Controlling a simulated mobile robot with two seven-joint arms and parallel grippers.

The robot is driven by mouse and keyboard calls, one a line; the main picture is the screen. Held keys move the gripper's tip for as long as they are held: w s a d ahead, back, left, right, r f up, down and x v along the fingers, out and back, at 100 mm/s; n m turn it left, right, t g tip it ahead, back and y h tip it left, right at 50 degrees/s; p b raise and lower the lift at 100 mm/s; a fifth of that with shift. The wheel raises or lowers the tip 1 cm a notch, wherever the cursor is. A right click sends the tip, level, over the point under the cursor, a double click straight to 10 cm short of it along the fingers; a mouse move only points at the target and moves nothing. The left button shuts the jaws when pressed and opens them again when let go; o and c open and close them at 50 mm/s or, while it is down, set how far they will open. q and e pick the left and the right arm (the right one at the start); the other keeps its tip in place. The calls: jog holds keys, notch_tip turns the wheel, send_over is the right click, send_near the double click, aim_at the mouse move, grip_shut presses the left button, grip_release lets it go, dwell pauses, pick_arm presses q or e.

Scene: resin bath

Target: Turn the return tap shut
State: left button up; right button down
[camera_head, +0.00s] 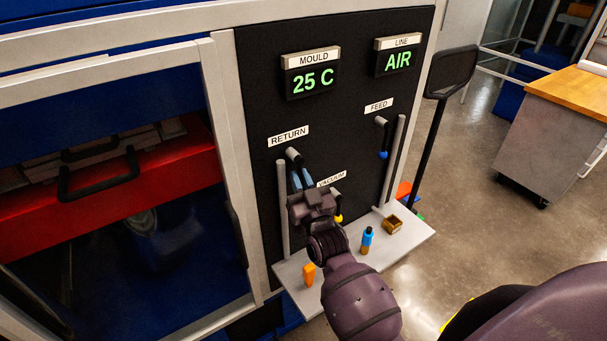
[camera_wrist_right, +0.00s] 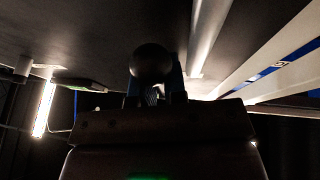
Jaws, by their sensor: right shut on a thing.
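The return tap (camera_head: 293,154) is on the black panel under the RETURN label (camera_head: 288,136), beside a vertical grey pipe (camera_head: 283,210). My right gripper (camera_head: 302,182) is at the panel just below the tap's grey hub, with its blue-grey fingers pointing up at it. The gripper is shut on the tap's handle. My own gripper hides most of the handle, so its angle is hard to tell. In the right wrist view a dark round knob (camera_wrist_right: 152,60) shows at the gripper's fingers (camera_wrist_right: 158,92). My left gripper is not in view.
The vacuum tap's yellow knob (camera_head: 339,218) is close to the right of my gripper. The feed tap's blue knob (camera_head: 383,155) hangs further right. A grey shelf (camera_head: 405,238) below holds an orange item (camera_head: 309,274), a blue-capped bottle (camera_head: 367,240) and a small box (camera_head: 392,225).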

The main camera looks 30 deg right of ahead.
jog(key=shift+a+m, duration=0.15)
jog(key=shift+m, duration=0.25)
jog(key=shift+f, duration=0.1)
jog(key=c, duration=1.2)
grip_release()
jog(key=b+v, duration=0.1)
jog(key=v, duration=0.9)
jog(key=shift+s+a+f, duration=0.1)
jog(key=shift+s, duration=0.25)
